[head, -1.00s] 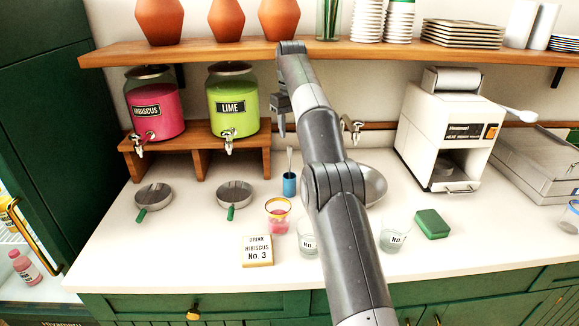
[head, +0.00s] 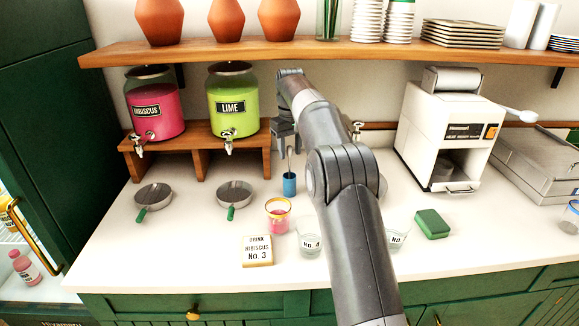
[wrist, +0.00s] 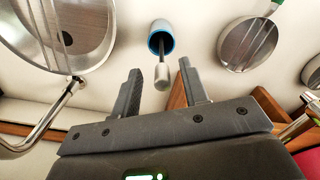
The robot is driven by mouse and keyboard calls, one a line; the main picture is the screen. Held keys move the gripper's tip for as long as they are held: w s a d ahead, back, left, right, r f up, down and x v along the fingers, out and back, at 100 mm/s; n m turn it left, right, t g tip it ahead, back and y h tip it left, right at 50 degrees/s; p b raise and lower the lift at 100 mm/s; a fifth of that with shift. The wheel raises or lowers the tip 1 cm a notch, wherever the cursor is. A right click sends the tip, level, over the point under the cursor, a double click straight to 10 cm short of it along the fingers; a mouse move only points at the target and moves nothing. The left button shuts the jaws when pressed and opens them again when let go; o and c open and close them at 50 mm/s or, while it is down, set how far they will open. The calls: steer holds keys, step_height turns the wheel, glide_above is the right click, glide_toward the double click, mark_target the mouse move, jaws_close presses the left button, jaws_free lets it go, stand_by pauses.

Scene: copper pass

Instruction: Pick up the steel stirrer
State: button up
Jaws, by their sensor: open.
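The steel stirrer (head: 289,158) stands upright in a small blue cup (head: 289,184) on the white counter. In the wrist view the stirrer (wrist: 161,76) points out of the blue-rimmed cup (wrist: 160,28) toward the camera. My gripper (head: 287,147) is just above the cup. In the wrist view its two fingers are apart, and the stirrer's end shows in the gap between the fingertips (wrist: 160,68). The gripper is open and holds nothing.
A wooden stand (head: 198,155) with hibiscus and lime dispensers is behind left. Two green-handled pans (head: 235,192) lie left of the cup. A glass with pink contents (head: 278,214) stands in front. A steel tap (wrist: 45,125) is close in the wrist view. A shelf (head: 330,48) runs above.

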steer(key=shift+s+a+f, duration=0.1)
steer(key=shift+s+f, duration=0.05)
steer(key=shift+f, duration=1.65)
steer(key=shift+c, duration=0.4)
jaws_close()
